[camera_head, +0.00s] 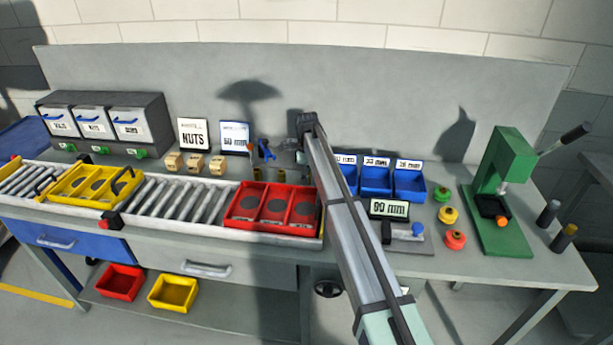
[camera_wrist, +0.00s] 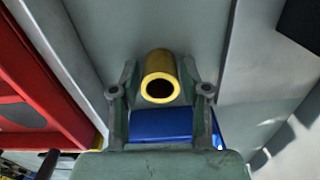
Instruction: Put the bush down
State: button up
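The bush is a yellow hollow cylinder (camera_wrist: 160,64) in the wrist view, with its dark open end facing the camera. My gripper (camera_wrist: 160,75) has one finger on each side of it and appears shut on it. The bush sticks out a little past the fingertips. A blue surface (camera_wrist: 160,124) shows behind the fingers, below the bush in the picture. In the head view my arm crosses the bench, and the gripper and the held bush cannot be made out there.
A red tray (camera_head: 241,215) sits on the roller conveyor, with a yellow tray (camera_head: 68,188) further left. Blue bins (camera_head: 373,183) stand to the right of my arm, behind the 80 mm sign (camera_head: 389,208). A green press (camera_head: 500,210) stands at the right.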

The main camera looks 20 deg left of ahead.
dwell(0.3)
notch_tip(320, 180, up, 12)
jog(key=shift+r+b, duration=0.2)
jog(key=shift+b, duration=1)
